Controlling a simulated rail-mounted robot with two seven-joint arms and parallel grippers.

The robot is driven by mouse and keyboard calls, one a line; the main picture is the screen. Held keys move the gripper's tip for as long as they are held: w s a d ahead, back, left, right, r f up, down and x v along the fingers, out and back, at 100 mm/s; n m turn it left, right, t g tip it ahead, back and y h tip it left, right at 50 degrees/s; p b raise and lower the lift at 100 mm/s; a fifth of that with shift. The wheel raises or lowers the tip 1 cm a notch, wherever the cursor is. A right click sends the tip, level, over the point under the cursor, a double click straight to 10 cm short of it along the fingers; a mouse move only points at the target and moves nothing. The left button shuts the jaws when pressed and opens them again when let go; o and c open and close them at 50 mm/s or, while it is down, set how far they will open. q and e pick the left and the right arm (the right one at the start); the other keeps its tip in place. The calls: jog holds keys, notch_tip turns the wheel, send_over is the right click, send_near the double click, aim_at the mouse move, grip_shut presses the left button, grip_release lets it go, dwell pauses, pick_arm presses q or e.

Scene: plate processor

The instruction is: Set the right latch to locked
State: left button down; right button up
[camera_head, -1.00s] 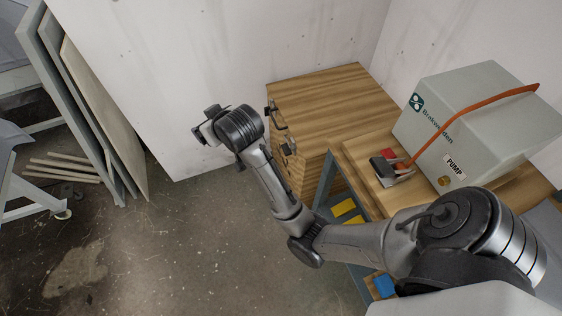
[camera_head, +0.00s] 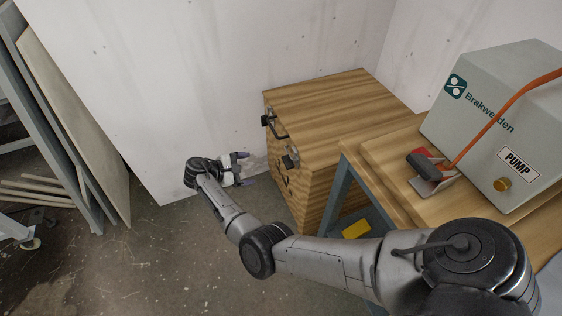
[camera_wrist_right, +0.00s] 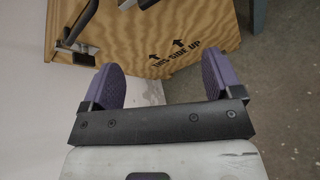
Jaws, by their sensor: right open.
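The wooden crate (camera_head: 325,105) stands against the wall, with metal latches and a dark handle on its front. The right latch (camera_head: 290,158) is the nearer one in the head view; in the right wrist view it shows only partly at the top edge (camera_wrist_right: 147,3). I cannot tell its setting. The left latch (camera_head: 267,120) sits farther back, beyond the handle (camera_head: 278,129). My right gripper (camera_head: 243,169) is open and empty, in front of the crate and below the latches, apart from them. Its purple fingers (camera_wrist_right: 164,92) point toward the crate front. My left gripper is not in view.
A table with a grey pump box (camera_head: 490,125) and a red-and-black switch (camera_head: 430,168) stands right of the crate, close to my right arm. Boards (camera_head: 75,125) lean on the wall at left. The floor (camera_head: 150,260) left of the crate is clear.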

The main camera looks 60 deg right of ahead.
jog(key=r+n, duration=0.1)
jog(key=n+b, duration=0.3)
jog(key=b, duration=0.3)
send_near(288, 157)
jog(key=s+d+f, duration=0.4)
jog(key=f, duration=0.1)
jog(key=shift+d+r+g+h, duration=0.1)
jog(key=shift+r+g+h, duration=0.1)
jog(key=shift+g+h, duration=0.1)
